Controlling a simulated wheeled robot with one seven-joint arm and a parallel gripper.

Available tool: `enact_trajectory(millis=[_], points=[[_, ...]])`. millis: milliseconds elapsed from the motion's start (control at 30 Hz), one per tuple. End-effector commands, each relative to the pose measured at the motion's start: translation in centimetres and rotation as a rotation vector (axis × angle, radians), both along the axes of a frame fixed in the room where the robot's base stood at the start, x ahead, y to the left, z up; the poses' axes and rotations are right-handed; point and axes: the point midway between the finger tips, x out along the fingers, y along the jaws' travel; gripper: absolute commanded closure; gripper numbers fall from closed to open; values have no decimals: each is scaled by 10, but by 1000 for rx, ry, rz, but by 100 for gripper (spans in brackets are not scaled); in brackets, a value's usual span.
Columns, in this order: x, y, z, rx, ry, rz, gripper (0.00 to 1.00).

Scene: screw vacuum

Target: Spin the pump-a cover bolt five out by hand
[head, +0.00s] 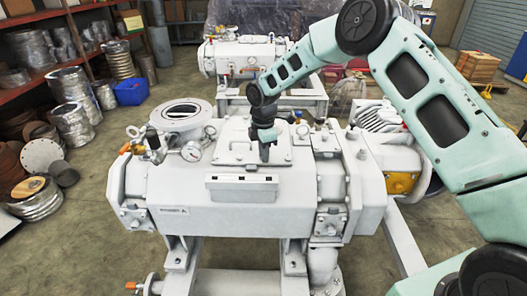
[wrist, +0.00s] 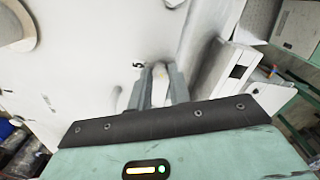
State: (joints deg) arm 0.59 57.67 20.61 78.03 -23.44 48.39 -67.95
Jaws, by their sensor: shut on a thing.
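Pump A (head: 160,190) is the large white machine in the middle of the head view. Its flat raised cover (head: 235,150) lies on top, with small bolts along its edges too small to number. My gripper (head: 264,156) points down at the cover's near right part. In the wrist view my gripper (wrist: 160,70) has its two grey fingers close together at the white cover (wrist: 110,60), shut on a bolt head that the fingers mostly hide. A small dark bolt (wrist: 138,65) shows just left of the fingertips.
A gauge (head: 191,152) and a round open flange (head: 182,112) stand left of the cover. A white box-like bar (head: 242,188) sits in front of it. Small valves and fittings (head: 318,125) stand to the right. A second white pump (head: 245,55) is behind.

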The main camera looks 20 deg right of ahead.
Motion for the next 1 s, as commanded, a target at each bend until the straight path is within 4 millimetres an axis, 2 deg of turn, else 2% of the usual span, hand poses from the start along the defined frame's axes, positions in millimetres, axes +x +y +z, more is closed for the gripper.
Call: enact_trajectory(millis=[300, 800, 833, 900, 1000], points=[[-3, 0, -5, -1, 9, 110, 100], [-3, 0, -5, -1, 11, 128, 100], [-3, 0, -5, -1, 11, 128, 78], [-3, 0, -5, -1, 10, 127, 59], [-2, 0, -4, -1, 7, 127, 59]])
